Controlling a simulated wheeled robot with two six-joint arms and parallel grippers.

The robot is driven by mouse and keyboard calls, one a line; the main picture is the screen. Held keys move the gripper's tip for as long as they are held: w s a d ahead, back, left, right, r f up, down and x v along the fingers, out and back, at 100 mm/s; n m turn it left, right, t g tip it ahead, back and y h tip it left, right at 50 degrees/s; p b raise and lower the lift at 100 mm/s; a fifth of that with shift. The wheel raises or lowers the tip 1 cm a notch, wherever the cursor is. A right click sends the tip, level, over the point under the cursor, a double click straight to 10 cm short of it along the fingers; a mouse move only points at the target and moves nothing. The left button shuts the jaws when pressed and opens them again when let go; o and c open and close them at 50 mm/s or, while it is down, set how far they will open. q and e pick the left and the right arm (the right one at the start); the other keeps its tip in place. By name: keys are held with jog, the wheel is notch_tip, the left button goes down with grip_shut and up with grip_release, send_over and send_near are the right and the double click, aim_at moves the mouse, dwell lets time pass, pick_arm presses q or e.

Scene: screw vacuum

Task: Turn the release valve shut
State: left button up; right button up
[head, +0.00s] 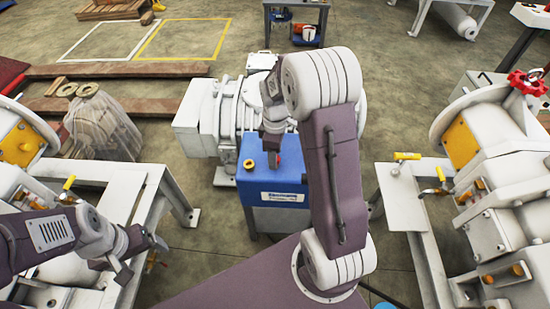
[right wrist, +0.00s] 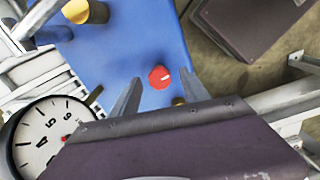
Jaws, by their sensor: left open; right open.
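A round red knob with a white line, which looks like the release valve (right wrist: 160,77), sits on the top of a blue box (right wrist: 120,45). The blue box also shows in the head view (head: 282,186). My right gripper (right wrist: 160,88) is open above the box, with its fingers on either side of the knob in the picture. I cannot tell whether they touch it. In the head view my right arm partly hides the box and its knob. My left gripper (head: 142,258) is open and empty at the lower left, by a white stand.
A round gauge (right wrist: 45,135) lies close to my right gripper. A brass-yellow cap (head: 249,163) is on the blue box. White machines stand at the left and right, the right one with a red handwheel (head: 528,83). A pump (head: 205,115) stands behind the box.

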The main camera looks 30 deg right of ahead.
jog(key=shift+f, duration=0.15)
grip_shut()
jog(key=shift+m+p, duration=0.5)
jog(key=shift+p, duration=0.25)
jog(key=m+p, duration=0.3)
jog(key=shift+r, duration=0.25)
jog(key=m+p, duration=0.4)
jog(key=shift+m, duration=0.4)
jog(key=m+p, duration=0.3)
jog(key=m, duration=0.2)
jog(key=shift+f, duration=0.1)
jog(key=shift+f+m+p, duration=0.15)
jog(key=shift+m+p, duration=1.2)
jog(key=shift+m, duration=1.25)
